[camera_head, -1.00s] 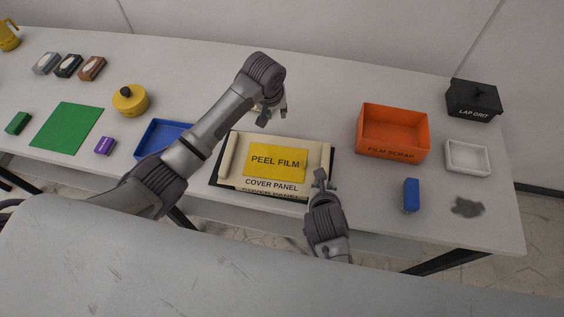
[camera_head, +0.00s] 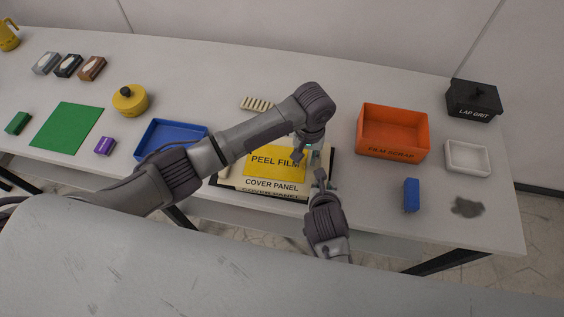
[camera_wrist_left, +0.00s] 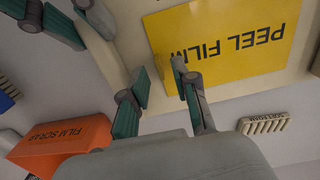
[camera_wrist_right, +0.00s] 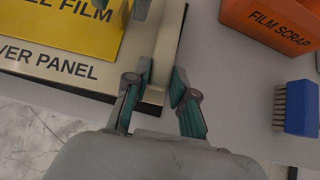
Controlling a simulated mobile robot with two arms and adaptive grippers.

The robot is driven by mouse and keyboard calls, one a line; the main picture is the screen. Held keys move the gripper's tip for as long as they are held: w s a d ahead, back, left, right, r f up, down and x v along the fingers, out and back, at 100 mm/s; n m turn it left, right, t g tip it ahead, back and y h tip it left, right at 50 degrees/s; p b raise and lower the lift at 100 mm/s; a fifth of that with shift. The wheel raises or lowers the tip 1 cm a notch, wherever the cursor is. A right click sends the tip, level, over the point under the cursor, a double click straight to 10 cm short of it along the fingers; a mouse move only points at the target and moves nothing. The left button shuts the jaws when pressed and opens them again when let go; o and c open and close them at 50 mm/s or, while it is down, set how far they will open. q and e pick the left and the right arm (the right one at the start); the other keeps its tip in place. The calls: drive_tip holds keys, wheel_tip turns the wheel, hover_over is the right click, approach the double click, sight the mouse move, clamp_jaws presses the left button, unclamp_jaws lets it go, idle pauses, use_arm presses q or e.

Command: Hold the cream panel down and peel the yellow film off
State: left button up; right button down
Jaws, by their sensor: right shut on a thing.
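The cream cover panel (camera_head: 237,182) lies flat near the table's front edge. The yellow film (camera_head: 262,164), marked PEEL FILM, lies on it and looks flat. My left gripper (camera_head: 304,152) hangs over the panel's right part, near the film's right edge. In the left wrist view its jaws (camera_wrist_left: 160,80) are apart with nothing between them, and one finger overlaps the film's edge. My right gripper (camera_head: 320,178) is at the panel's right edge. In the right wrist view its jaws (camera_wrist_right: 162,80) are shut on that edge. My left arm hides the panel's back part.
An orange FILM SCRAP bin (camera_head: 393,133) stands to the right, with a blue brush (camera_head: 411,196) in front of it. A blue tray (camera_head: 172,138) is left of the panel. A cream comb-like piece (camera_head: 257,104) lies behind. The table between panel and bin is clear.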

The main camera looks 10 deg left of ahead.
use_arm(q)
drive_tip(key=shift+f, duration=0.9)
clamp_jaws()
